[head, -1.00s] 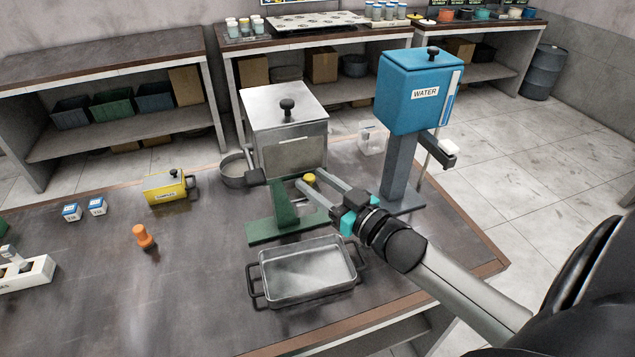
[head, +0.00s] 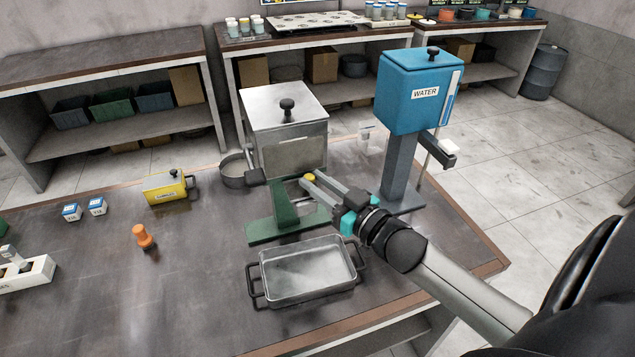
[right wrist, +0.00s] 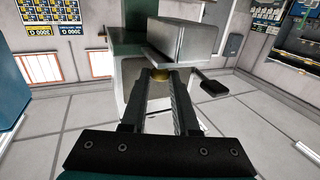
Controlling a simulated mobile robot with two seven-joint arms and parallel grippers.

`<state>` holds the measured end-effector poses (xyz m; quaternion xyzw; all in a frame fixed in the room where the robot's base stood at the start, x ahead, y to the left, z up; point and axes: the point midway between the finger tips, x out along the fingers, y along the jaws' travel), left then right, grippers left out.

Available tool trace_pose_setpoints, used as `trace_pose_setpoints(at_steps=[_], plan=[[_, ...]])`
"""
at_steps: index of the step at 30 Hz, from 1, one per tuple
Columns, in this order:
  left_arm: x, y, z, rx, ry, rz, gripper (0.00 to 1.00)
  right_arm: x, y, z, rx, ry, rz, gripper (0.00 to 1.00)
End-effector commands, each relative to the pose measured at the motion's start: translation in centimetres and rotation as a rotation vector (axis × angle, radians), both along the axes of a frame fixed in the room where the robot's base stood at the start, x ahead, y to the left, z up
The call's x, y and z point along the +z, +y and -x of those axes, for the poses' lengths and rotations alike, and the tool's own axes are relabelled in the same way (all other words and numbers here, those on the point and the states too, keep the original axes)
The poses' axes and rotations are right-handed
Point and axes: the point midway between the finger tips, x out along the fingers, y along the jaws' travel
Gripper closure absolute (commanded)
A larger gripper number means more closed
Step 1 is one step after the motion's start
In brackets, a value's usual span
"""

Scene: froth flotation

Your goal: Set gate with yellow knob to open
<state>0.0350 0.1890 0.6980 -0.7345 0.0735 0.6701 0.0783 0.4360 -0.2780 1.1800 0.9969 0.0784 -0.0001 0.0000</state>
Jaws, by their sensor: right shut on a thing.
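The yellow knob (head: 309,177) sits at the lower front right of a grey metal flotation cell (head: 287,130) with a black-knobbed lid, on a green stand (head: 285,205). My right gripper (head: 308,181) is shut on the yellow knob, its fingers reaching in from the lower right. I cannot tell the gate's position. My left gripper is not in view.
A metal tray with handles (head: 305,272) lies in front of the stand. The blue water tank (head: 420,95) stands on a post to the right. A grey round pan (head: 234,172), a yellow box (head: 165,189) and an orange-handled thing (head: 143,237) are left.

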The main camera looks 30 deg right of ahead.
Motion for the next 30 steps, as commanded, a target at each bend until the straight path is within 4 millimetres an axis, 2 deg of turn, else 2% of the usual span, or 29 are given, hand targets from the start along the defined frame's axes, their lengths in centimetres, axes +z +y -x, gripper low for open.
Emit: trace_pose_setpoints(at_steps=[17,24,30], plan=[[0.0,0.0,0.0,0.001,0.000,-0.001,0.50,0.0,-0.1,0.0,0.001,0.001,0.000,1.00],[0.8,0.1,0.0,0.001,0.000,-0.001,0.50,-0.1,-3.3,0.8,0.000,0.005,0.003,1.00],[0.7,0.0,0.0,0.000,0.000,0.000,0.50,-0.1,-4.0,0.9,-0.003,0.003,-0.001,1.00]])
